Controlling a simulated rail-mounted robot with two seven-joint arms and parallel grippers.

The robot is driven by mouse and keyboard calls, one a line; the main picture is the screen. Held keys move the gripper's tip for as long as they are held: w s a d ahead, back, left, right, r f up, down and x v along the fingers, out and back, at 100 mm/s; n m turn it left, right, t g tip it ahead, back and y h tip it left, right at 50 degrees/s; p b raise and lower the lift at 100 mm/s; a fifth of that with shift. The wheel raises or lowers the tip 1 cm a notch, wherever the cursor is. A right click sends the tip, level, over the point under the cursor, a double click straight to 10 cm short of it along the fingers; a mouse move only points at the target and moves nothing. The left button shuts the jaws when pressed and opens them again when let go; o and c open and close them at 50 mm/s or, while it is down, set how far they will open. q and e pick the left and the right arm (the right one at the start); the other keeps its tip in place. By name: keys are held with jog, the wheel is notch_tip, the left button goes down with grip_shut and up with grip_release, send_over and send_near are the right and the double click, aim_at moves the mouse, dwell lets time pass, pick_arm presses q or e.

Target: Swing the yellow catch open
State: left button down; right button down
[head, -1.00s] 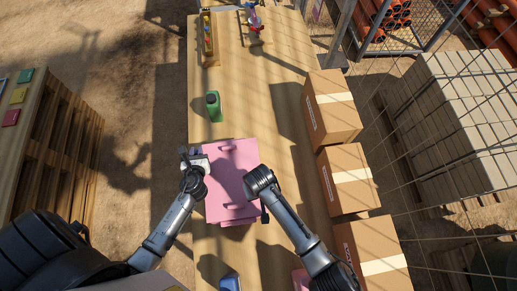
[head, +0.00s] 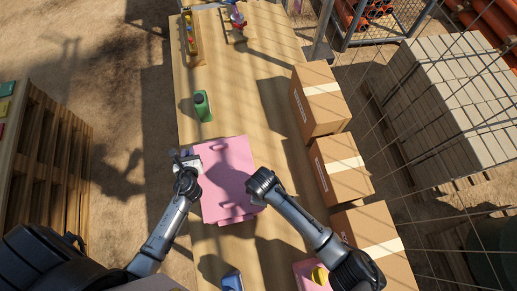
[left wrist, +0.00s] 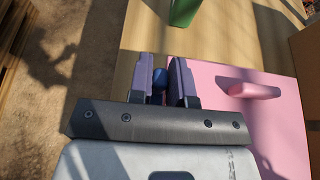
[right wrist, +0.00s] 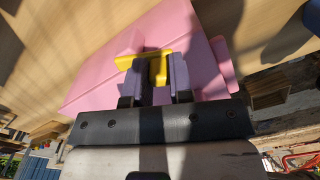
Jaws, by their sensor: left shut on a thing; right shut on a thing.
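The pink chiller (head: 228,160) lies on the wooden table, with raised pink bars on its top. My left gripper (head: 184,158) is at its left edge. In the left wrist view its fingers (left wrist: 164,82) are closed around a small blue piece (left wrist: 159,76). My right gripper (right wrist: 157,80) is over the chiller's right side; in the head view my wrist hides its fingertips. In the right wrist view its fingers are shut on the yellow catch (right wrist: 154,58), which sticks out past the fingertips against the pink surface. The fingers partly hide the catch.
A green bottle (head: 202,106) stands beyond the chiller. Cardboard boxes (head: 340,163) line the table's right side. A blue object (head: 232,281) and a yellow object (head: 319,275) on a pink one are at the near edge.

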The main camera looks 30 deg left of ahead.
jog(key=shift+w+d+n, duration=0.2)
jog(key=shift+d+n, duration=0.1)
jog(key=shift+n, duration=0.85)
jog(key=shift+w+d+n, duration=0.2)
jog(key=shift+d+n, duration=0.1)
jog(key=shift+n, duration=0.85)
jog(key=c, duration=1)
grip_release()
jog(key=shift+r, duration=0.1)
notch_tip(320, 180, up, 12)
pick_arm(q)
jog(key=c, duration=1)
grip_release()
